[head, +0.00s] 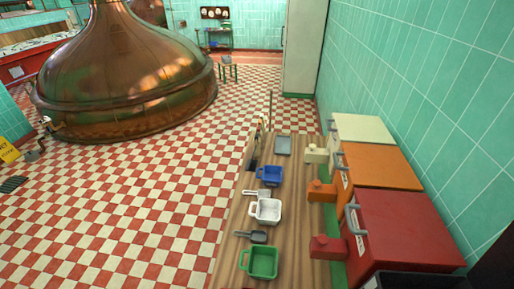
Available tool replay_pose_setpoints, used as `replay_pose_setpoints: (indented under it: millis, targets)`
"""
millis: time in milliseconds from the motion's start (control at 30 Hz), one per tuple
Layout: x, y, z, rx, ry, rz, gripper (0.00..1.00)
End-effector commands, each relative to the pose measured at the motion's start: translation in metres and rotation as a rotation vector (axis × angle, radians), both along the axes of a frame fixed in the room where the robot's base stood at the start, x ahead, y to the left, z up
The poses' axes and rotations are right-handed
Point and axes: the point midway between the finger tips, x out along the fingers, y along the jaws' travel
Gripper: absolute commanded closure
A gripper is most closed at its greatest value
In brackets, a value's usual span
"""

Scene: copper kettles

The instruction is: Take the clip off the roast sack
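I see no roast sack and no clip that I can make out in the head view. My gripper is not in view.
A wooden counter (285,247) bears a green tub (262,263), a white tub (267,210), a blue tub (269,175), scoops and a grey tray (283,144). Red (410,230), orange (380,169) and cream (363,130) bins line its right. The checkered floor left is open towards a copper kettle (125,75).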

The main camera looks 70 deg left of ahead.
Motion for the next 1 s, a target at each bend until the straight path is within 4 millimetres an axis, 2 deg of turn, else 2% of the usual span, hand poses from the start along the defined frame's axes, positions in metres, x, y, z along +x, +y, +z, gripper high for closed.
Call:
replay_pose_setpoints:
  millis: [400, 633, 667, 1000]
  targets:
    - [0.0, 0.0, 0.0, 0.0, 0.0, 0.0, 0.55]
    - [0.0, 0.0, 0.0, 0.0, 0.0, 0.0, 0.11]
    - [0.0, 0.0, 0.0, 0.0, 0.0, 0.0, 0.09]
    - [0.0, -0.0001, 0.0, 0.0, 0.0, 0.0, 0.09]
